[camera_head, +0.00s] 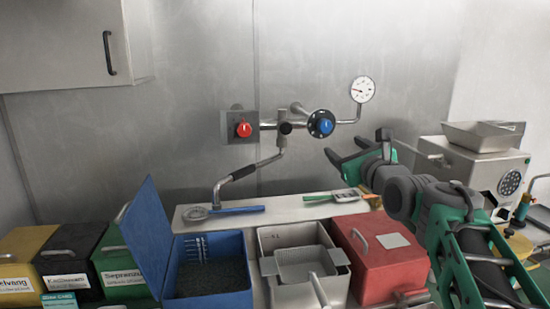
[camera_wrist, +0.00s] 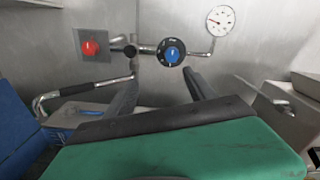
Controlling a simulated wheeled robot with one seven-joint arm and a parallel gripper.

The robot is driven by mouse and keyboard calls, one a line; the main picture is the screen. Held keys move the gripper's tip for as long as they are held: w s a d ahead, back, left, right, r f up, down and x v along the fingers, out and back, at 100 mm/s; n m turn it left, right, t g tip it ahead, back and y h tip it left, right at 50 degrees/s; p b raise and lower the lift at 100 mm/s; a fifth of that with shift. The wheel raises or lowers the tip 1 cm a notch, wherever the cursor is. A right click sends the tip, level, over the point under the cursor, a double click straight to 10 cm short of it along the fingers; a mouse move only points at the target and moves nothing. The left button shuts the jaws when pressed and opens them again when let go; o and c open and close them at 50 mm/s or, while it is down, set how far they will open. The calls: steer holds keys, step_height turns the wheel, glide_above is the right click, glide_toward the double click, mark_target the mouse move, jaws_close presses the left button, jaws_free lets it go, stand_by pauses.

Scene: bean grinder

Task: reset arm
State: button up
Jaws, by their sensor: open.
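My gripper (camera_head: 340,156) is open and empty, raised in the air at the right of the head view and pointing left toward the steel wall. In the wrist view its two dark fingers (camera_wrist: 160,92) stand apart with nothing between them. Behind them in that view are the red knob (camera_wrist: 90,47), the blue knob (camera_wrist: 172,53) and the round gauge (camera_wrist: 220,20). My arm comes in from the lower right of the head view and hides part of the counter there.
Below stand an open blue bin (camera_head: 240,270) with dark contents, a steel bin (camera_head: 288,236) holding a scoop-like tray, and a closed red bin (camera_head: 375,262). A shelf (camera_head: 300,212) carries utensils. A steel grinder (camera_head: 490,170) stands at right. A wall cabinet (camera_head: 60,50) hangs upper left.

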steer(key=s+d+f+n+g+h, duration=0.1)
steer(key=s+d+f+n+g, duration=0.1)
steer(key=f+n, duration=0.5)
steer(key=s+d+f+n+g+h, duration=0.1)
steer(key=s+f+n+g, duration=0.3)
steer(key=f+n, duration=0.4)
steer(key=s+d+f+n+g+h, duration=0.1)
steer(key=s+d+f+n+g, duration=0.2)
steer(key=f+n, duration=0.5)
steer(key=shift+s+f+g+h, duration=0.15)
steer(key=shift+s+f+g, duration=0.05)
steer(key=shift+f, duration=0.85)
steer(key=shift+s+f+g+h, duration=0.15)
steer(key=shift+s+f+g, duration=0.05)
steer(key=shift+f, duration=0.8)
steer(key=s+a+f+n+g, duration=0.1)
steer(key=s+f+n+g, duration=0.15)
steer(key=s, duration=0.35)
steer(key=s+a+f+n+g+p, duration=0.1)
steer(key=s+f, duration=0.3)
steer(key=s, duration=0.2)
steer(key=s+a+f+n+g, duration=0.1)
steer(key=s+f+n+g, duration=0.1)
steer(key=s+f, duration=0.35)
steer(key=s+a+r+n+p, duration=0.1)
steer(key=a+r, duration=0.4)
steer(key=shift+s+t, duration=0.4)
steer(key=shift+t, duration=0.05)
